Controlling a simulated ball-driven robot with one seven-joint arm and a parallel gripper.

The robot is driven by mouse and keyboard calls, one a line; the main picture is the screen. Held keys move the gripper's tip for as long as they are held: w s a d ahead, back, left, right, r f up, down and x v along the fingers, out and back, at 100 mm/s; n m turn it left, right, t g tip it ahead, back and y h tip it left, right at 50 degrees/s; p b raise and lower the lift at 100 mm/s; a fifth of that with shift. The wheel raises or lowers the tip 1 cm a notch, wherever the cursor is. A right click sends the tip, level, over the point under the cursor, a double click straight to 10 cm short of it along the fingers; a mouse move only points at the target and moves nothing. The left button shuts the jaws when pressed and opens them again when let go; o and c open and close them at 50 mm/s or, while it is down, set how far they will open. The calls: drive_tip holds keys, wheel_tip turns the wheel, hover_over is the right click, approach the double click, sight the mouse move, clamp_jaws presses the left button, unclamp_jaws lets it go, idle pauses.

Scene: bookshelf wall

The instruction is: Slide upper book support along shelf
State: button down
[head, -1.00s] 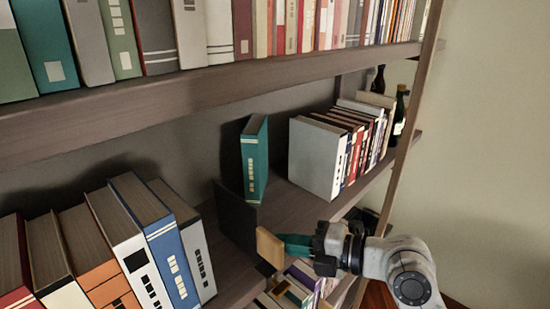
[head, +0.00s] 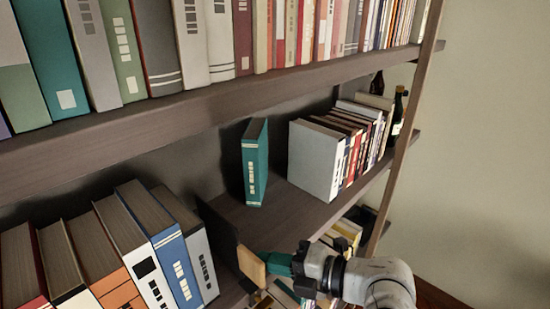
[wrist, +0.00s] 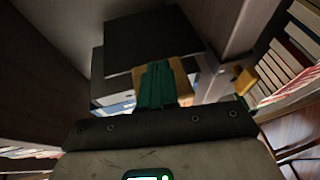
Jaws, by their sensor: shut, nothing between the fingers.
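The upper book support is a dark upright plate (head: 222,240) with a light wooden block (head: 251,265) on its right face. It stands on the middle shelf, just right of the leaning row of books (head: 195,265); I cannot tell whether it touches them. My gripper (head: 278,264) has green fingers, shut and empty, with their tips at the wooden block's right side. In the wrist view the shut fingers (wrist: 157,85) lie in front of the wooden block (wrist: 181,76), with the dark plate (wrist: 153,35) behind. Contact at the tips is hidden.
A teal book (head: 255,165) stands alone on the middle shelf behind the support. A grey book (head: 315,160) and several others stand farther right. The upper shelf board (head: 200,110) passes above. Another wooden block (wrist: 246,80) shows at the wrist view's right.

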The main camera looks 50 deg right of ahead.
drive_tip(key=shift+a+f, duration=0.15)
drive_tip(key=shift+a, duration=0.35)
drive_tip(key=shift+s+d, duration=0.1)
drive_tip(key=shift+d, duration=2)
drive_tip(key=shift+s, duration=0.1)
